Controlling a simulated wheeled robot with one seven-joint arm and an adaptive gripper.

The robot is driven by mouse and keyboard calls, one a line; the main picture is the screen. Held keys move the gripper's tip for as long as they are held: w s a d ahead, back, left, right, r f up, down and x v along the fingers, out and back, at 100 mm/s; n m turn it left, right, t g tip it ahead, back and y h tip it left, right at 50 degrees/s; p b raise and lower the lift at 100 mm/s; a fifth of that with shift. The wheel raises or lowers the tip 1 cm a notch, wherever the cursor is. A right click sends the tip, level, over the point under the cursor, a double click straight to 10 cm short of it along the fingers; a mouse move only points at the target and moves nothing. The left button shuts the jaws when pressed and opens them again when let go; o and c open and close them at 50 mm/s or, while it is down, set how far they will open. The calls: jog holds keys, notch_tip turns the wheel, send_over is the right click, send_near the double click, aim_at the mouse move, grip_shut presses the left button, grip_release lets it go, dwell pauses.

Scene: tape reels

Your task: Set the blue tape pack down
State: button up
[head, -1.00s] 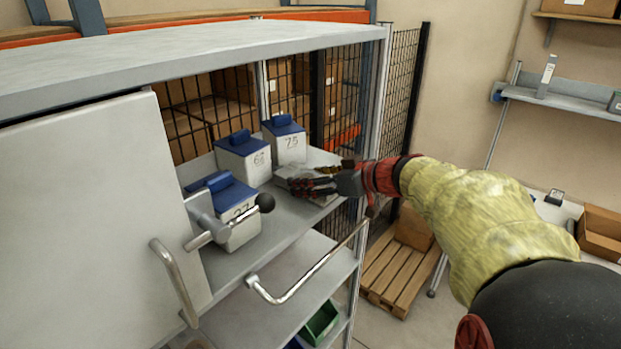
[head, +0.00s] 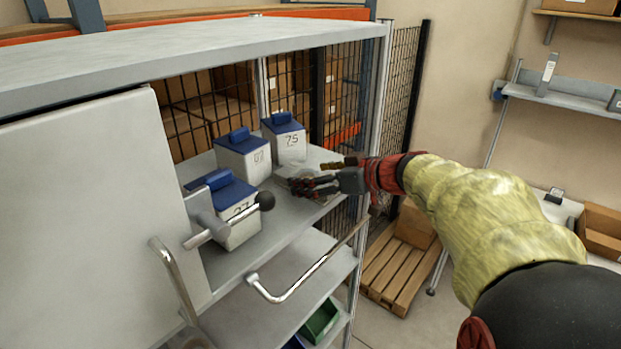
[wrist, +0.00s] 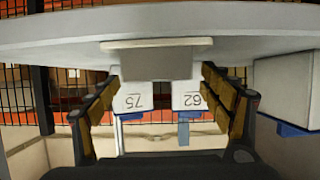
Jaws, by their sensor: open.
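Three pale packs with blue lids stand on the cabinet shelf: one marked 75 (head: 290,147), one behind the middle (head: 258,165) that reads 62 in the wrist view (wrist: 188,97), and a front one marked 27 (head: 240,228). Which one is the blue tape pack I cannot tell. My gripper (head: 312,177) is open at the right end of the shelf, in front of these packs and apart from them. In the upside-down wrist view its fingers (wrist: 160,95) stand wide, with no pack gripped between them. A low pale grey piece (head: 292,171) lies by the fingertips, partly hidden.
The open cabinet door (head: 95,215) with its handles fills the left. A curved rail (head: 310,270) crosses before the shelf. Wire mesh (head: 400,95) closes the back and right side. A green bin (head: 322,318) sits on a lower shelf. Bare shelf shows before the packs.

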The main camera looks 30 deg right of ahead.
jog(key=b+v, duration=0.1)
jog(key=v, duration=1)
jog(key=shift+s, duration=0.15)
jog(key=shift+r, duration=0.1)
